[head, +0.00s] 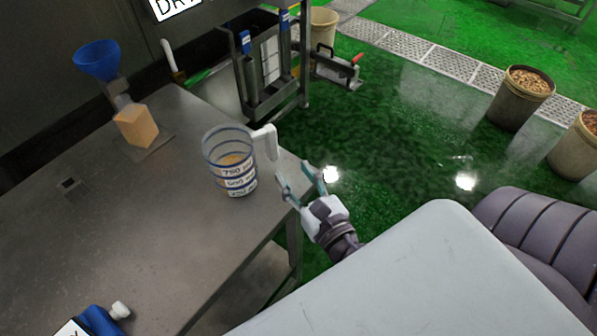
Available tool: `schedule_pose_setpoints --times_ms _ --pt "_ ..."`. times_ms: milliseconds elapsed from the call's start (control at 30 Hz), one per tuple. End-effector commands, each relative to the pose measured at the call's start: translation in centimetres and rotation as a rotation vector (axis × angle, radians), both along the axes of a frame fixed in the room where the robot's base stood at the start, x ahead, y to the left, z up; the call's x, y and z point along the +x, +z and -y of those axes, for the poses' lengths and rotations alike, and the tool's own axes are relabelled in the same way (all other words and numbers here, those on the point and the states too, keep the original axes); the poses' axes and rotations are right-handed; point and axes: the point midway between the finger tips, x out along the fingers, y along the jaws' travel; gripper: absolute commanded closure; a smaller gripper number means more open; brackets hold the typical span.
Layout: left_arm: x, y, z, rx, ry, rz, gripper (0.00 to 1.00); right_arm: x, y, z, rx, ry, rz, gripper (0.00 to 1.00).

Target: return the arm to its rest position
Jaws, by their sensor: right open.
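My right gripper (301,185) is open and empty, held in the air just off the right edge of the metal table (150,235). Its two greenish fingers point up and to the left, toward a clear measuring jug (230,163) with blue bands and a white handle (265,142). The jug stands upright near the table's right edge, with some yellowish content low inside. The gripper appears apart from the jug and its handle. My left gripper does not show.
A blue funnel (97,60) on a stand is above an orange-tan block (136,126) at the table's back. A blue bottle (101,320) is at the lower left. A metal rack (268,75) stands behind the table. Buckets (520,97) stand on the green floor (400,130).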

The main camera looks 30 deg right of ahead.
Motion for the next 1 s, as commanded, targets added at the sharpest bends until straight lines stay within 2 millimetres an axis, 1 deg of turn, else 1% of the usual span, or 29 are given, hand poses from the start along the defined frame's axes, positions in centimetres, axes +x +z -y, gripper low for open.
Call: schedule_pose_setpoints --times_ms 33,167,633,733,767,867,900,967,1000 --pt "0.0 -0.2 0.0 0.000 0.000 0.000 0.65 -0.4 -0.1 0.0 0.000 0.000 -0.001 0.53" --pt "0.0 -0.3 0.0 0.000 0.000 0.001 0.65 -0.9 0.0 0.0 -0.001 0.000 0.000 0.53" --pt "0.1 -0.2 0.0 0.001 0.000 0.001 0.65 -0.8 0.1 0.0 -0.001 0.000 0.000 0.53" --pt "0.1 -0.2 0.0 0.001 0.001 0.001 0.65 -0.8 -0.1 0.4 0.048 -0.021 -0.008 0.53" --pt "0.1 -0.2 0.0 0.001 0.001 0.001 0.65 -0.7 -0.2 0.7 0.091 -0.039 -0.015 0.53" --pt "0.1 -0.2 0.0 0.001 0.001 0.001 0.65 -0.7 -1.2 2.7 0.352 -0.154 -0.052 0.53" --pt "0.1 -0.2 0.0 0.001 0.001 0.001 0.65 -0.9 -2.0 3.8 0.508 -0.226 -0.070 0.53" --pt "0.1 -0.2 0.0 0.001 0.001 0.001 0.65 -1.4 -3.6 5.2 0.775 -0.356 -0.098 0.53" --pt "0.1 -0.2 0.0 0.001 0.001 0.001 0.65 -1.9 -4.9 6.0 0.966 -0.455 -0.113 0.53"
